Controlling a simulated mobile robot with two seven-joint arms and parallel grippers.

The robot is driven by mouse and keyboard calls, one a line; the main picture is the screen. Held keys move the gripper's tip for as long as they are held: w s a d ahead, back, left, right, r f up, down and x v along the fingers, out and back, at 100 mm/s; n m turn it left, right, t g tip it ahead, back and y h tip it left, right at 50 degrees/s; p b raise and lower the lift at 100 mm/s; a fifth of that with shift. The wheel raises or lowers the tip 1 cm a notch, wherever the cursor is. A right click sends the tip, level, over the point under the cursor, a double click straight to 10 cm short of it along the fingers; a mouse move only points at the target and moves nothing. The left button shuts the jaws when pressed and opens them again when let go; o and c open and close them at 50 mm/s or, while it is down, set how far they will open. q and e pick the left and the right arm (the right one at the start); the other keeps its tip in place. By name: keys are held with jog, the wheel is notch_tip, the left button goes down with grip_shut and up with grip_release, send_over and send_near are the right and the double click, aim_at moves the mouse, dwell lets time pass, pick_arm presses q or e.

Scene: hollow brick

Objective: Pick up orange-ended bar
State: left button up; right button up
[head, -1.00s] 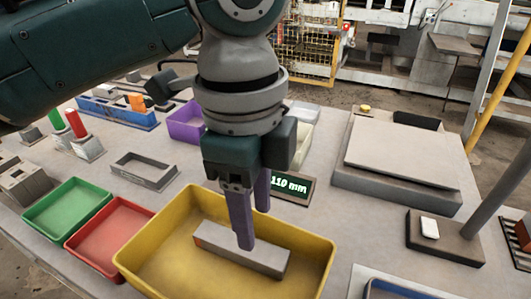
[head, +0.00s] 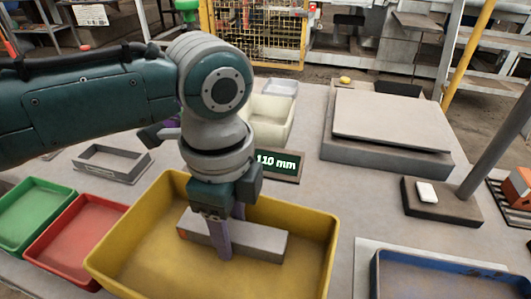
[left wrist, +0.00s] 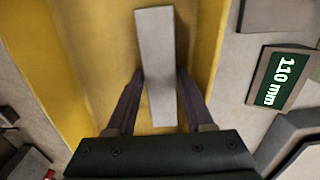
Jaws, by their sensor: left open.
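A grey bar (head: 262,240) with a small orange patch on its left end lies in the yellow bin (head: 110,268). In the left wrist view the bar (left wrist: 156,50) runs lengthwise between the fingers, and its orange end does not show. My left gripper (head: 227,238) is over the bin, pointing down, with its purple fingers open. One finger is on each side of the bar, near its middle. In the left wrist view the gripper (left wrist: 160,78) shows gaps beside the bar. The far fingertip is hidden in the head view. My right gripper is not in view.
Red (head: 85,240) and green (head: 40,212) trays stand left of the bin. A "110 mm" sign (head: 275,165) is behind it. A blue tray (head: 440,275) and a dark stand (head: 445,203) are at right. Bare table lies between bin and stand.

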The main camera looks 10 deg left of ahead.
pick_arm(q)
grip_shut()
dwell(0.4)
